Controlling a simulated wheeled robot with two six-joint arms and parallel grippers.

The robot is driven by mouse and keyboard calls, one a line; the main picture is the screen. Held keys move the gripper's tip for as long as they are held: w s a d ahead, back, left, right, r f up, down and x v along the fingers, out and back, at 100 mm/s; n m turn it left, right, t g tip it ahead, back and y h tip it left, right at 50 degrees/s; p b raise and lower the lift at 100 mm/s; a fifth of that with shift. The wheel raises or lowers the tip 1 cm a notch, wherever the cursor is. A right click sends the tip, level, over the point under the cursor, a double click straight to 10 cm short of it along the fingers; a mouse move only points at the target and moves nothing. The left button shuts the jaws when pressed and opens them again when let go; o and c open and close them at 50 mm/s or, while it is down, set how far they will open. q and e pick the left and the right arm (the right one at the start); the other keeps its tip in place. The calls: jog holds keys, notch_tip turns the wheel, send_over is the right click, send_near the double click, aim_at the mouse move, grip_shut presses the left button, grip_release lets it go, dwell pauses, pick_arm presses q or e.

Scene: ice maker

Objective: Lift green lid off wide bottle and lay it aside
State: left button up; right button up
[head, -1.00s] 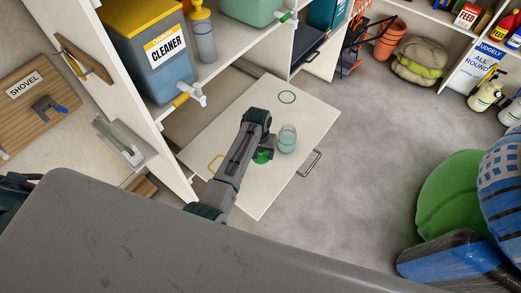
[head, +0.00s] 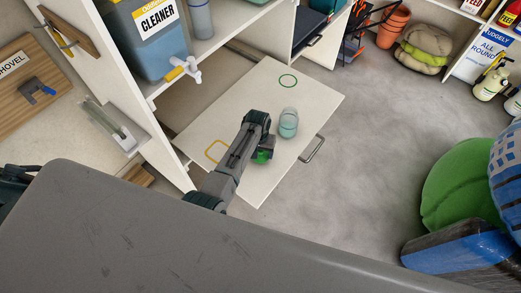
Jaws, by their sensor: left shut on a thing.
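The wide bottle (head: 288,122), clear and bluish, stands upright on the white board, with no lid on its top. The green lid (head: 262,156) shows partly beneath my left gripper (head: 265,150), to the left of the bottle and apart from it. My left gripper is shut on the lid; its fingers are mostly hidden by the wrist. Whether the lid touches the board cannot be told. My right gripper is not in view.
The white board (head: 318,92) carries a green ring mark (head: 288,81) at the back and a yellow outline (head: 216,151) at the left. A metal handle (head: 314,148) sits at its right edge. Shelves with a cleaner container (head: 150,40) stand at the left.

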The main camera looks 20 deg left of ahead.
pick_arm(q)
jog(key=shift+f, duration=0.45)
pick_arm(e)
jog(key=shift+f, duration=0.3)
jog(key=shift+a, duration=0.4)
pick_arm(q)
jog(key=shift+f+b, duration=0.55)
jog(key=shift+f, duration=0.05)
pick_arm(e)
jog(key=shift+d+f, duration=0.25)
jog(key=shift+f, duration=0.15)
pick_arm(q)
jog(key=o, duration=1.2)
jog(key=shift+c, duration=0.2)
jog(key=r, duration=1.1)
jog(key=shift+a+b, duration=0.25)
jog(key=shift+b, duration=0.15)
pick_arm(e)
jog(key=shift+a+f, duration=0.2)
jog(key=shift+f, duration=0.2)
pick_arm(q)
jog(key=shift+f, duration=0.1)
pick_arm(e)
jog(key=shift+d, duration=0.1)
